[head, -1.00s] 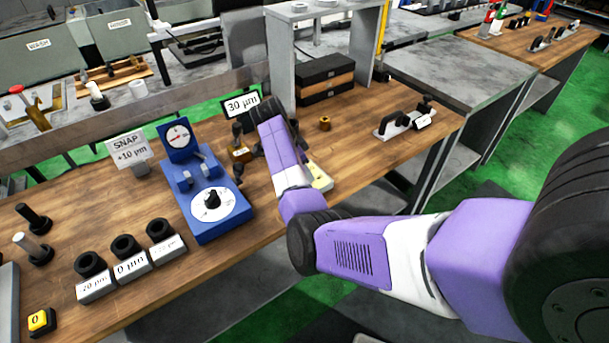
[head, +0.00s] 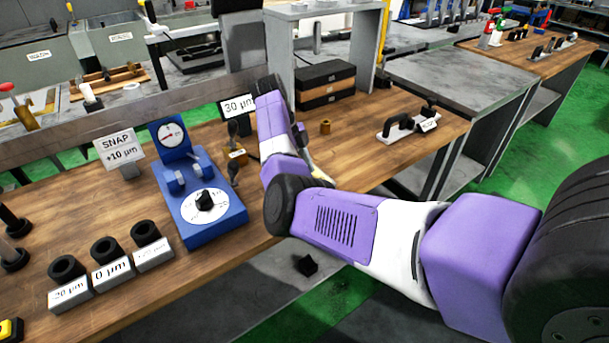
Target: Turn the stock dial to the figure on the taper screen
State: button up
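A blue bench unit (head: 214,232) stands left of my arm, with a white round dial (head: 219,209) and black knob (head: 204,200) on its sloping front. A needle gauge (head: 172,134) rises at its back. A small screen reading 30 µm (head: 238,107) stands behind it to the right. The figures around the dial are too small to read. My arm reaches in from the right and bends upward, right of the blue unit. My gripper is hidden behind my own arm links, so I cannot see its fingers. Nothing of it shows touching the knob.
A SNAP +10 µm sign (head: 120,153) stands left of the blue unit. Labelled black rings (head: 105,251) sit in front of it. A black object (head: 306,265) lies below the bench edge.

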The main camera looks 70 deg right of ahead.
jog(key=shift+m, duration=0.3)
dwell(0.4)
jog(key=o, duration=1.3)
jog(key=shift+o, duration=0.2)
jog(key=p+v, duration=0.1)
jog(key=v, duration=0.6)
jog(key=shift+r, duration=0.4)
jog(key=shift+w+d, duration=0.1)
jog(key=shift+w, duration=0.05)
